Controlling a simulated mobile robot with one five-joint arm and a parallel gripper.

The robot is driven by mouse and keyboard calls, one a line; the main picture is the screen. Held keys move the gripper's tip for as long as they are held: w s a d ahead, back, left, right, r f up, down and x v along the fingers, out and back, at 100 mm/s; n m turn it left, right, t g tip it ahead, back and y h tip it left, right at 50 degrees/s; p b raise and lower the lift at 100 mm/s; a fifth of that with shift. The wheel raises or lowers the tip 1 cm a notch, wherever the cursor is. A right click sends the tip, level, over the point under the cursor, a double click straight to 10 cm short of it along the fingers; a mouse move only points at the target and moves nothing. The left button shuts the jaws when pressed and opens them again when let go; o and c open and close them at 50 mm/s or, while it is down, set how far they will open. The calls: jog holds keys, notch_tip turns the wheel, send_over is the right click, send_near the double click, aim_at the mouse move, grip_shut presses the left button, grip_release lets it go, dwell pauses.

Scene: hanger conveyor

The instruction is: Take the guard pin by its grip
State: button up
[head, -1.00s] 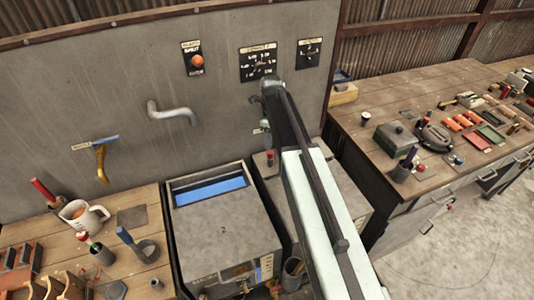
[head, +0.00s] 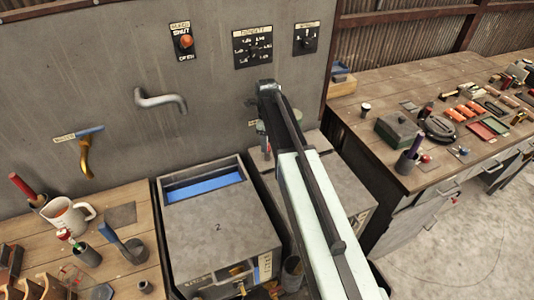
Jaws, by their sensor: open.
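My arm reaches from the lower right toward the grey wall panel. My gripper (head: 264,139) hangs at its far end, above the back of the grey boxes, partly hidden by my own arm; it is open with nothing visible in it. I cannot make out with certainty which thing is the guard pin. A small pale label (head: 252,124) shows on the panel just left of my gripper, and whatever is behind the arm there is hidden. A yellow hook with a blue bar (head: 86,149) is on the panel, well left of my gripper.
A grey box marked 2 (head: 218,228) stands below left of the arm. A bent grey pipe (head: 160,101) juts from the panel. The left bench holds a jug (head: 65,216) and a blue-handled tool (head: 120,243). The right bench (head: 369,140) carries several small things.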

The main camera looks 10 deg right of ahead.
notch_tip(320, 180, down, 3)
jog(key=shift+r+b, duration=0.1)
jog(key=shift+b, duration=0.65)
jog(key=shift+r, duration=0.15)
grip_shut()
notch_tip(320, 180, up, 10)
jog(key=p, duration=1)
jog(key=shift+r+p, duration=0.15)
jog(key=shift+p, duration=0.2)
jog(key=shift+f, duration=0.25)
